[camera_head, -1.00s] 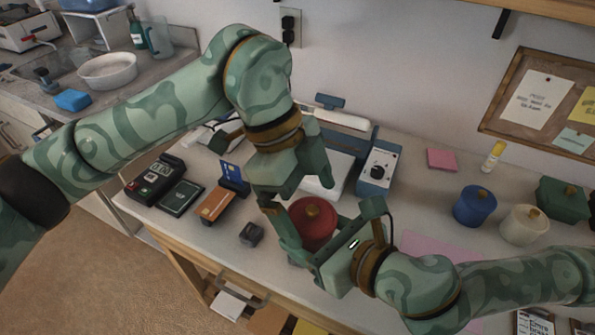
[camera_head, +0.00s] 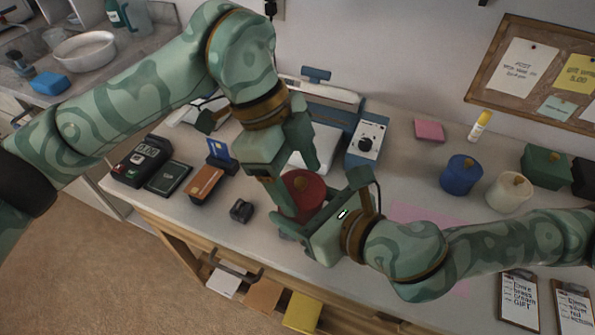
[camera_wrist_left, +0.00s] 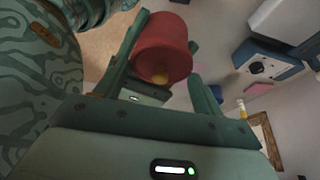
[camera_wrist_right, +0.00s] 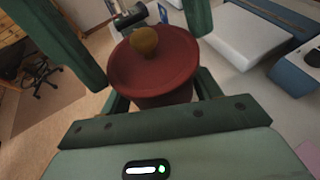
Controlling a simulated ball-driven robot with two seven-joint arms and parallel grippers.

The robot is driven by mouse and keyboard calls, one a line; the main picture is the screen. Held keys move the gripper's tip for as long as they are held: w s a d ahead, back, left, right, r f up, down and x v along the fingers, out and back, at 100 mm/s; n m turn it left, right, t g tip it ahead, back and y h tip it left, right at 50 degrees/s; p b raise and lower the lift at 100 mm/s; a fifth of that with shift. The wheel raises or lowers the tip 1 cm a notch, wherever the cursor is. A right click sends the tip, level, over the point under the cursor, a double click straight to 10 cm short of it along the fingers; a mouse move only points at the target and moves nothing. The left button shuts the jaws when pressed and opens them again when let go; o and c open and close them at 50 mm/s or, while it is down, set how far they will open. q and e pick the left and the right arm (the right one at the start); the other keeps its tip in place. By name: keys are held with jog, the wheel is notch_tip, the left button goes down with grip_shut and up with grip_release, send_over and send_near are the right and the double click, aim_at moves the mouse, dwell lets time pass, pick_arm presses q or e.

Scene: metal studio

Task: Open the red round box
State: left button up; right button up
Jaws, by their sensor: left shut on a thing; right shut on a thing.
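The red round box (camera_head: 302,203) is near the front of the bench, between my two grippers. Its lid has a tan knob, which shows in the left wrist view (camera_wrist_left: 160,78) and the right wrist view (camera_wrist_right: 144,41). The lid (camera_wrist_right: 155,70) appears to sit on the narrower body (camera_wrist_right: 160,98). My left gripper (camera_head: 300,187) comes from above and is shut on the red box, around its upper part. My right gripper (camera_head: 322,214) comes from the right and is shut on the box lower down. The finger contacts are partly hidden.
A card terminal (camera_head: 142,161), card holders and a small dark block (camera_head: 241,210) lie left. A scale (camera_head: 367,140) stands behind. A blue pot (camera_head: 461,176), a cream pot (camera_head: 507,193) and a green box (camera_head: 545,167) stand right. A pink sheet (camera_head: 415,213) lies flat.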

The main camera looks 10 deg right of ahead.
pick_arm(q)
jog(key=shift+r, duration=0.15)
jog(key=shift+r, duration=1)
